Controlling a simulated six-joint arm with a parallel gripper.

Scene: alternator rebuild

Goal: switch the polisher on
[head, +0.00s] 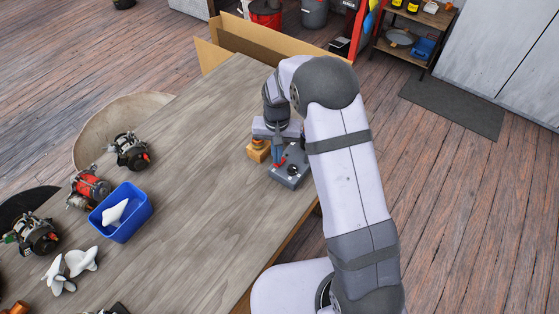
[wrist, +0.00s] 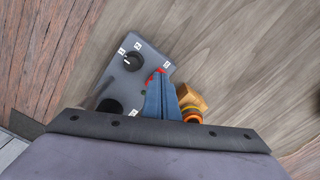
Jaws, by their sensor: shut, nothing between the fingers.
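A grey control box (head: 288,178) with a black knob and a red switch lever (head: 281,162) sits near the table's right edge. The wrist view shows the box (wrist: 128,82), its black knob (wrist: 133,62), white labels and a dark round part at its lower left. My gripper (head: 277,160) is above the box, with its blue fingers (wrist: 159,80) shut and empty. The fingertips are right at the red lever (wrist: 158,71) and partly hide it. I cannot tell whether they touch it or which way the switch is set.
An orange-brown block (head: 258,152) with an orange and yellow top stands close beside the box. A blue bin (head: 121,212) with a white thing in it and several alternator-like parts (head: 130,152) are at the table's left. The middle of the wooden table (head: 205,165) is clear.

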